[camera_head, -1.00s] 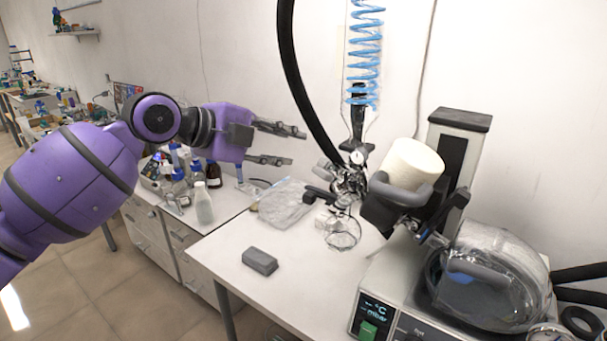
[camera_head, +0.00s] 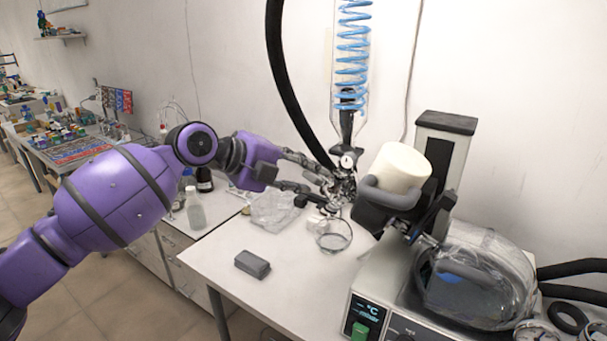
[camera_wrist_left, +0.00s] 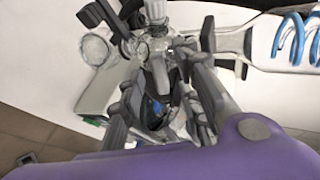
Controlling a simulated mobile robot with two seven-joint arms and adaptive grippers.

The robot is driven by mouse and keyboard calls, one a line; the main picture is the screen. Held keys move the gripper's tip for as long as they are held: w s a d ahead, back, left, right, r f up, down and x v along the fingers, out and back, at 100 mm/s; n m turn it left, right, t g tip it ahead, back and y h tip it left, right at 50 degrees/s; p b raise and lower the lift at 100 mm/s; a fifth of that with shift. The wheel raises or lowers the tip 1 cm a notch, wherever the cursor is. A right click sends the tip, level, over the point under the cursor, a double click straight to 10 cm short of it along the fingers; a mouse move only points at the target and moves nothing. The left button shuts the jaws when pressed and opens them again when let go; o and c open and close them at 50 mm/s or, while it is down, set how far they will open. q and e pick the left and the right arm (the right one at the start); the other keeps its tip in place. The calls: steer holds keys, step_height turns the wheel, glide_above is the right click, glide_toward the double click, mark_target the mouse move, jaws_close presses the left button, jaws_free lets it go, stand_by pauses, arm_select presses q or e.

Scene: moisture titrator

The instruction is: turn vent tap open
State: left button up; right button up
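A crowded cluster of glass and metal fittings (camera_head: 345,187) sits below the blue coil condenser, with a small round gauge (camera_head: 347,161) on it. I cannot tell for sure which fitting is the vent tap. My left gripper (camera_head: 322,180) reaches in from the left, its fingertips at the cluster's left side. In the left wrist view, its two dark fingers (camera_wrist_left: 165,100) are spread apart, with clear glass fittings (camera_wrist_left: 156,55) between and beyond them. A black lever-like part (camera_wrist_left: 98,14) and a ribbed pale knob (camera_wrist_left: 155,11) show there. Contact is unclear. My right gripper is not in view.
The evaporator's white cylinder (camera_head: 402,168) and clear bowl (camera_head: 475,285) stand right of the cluster. A round glass dish (camera_head: 334,236), a clear plastic bag (camera_head: 275,211) and a grey block (camera_head: 252,264) are on the table. The front-left tabletop is mostly clear.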

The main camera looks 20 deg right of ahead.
arm_select(q)
steer(key=shift+c, duration=0.2)
jaws_close()
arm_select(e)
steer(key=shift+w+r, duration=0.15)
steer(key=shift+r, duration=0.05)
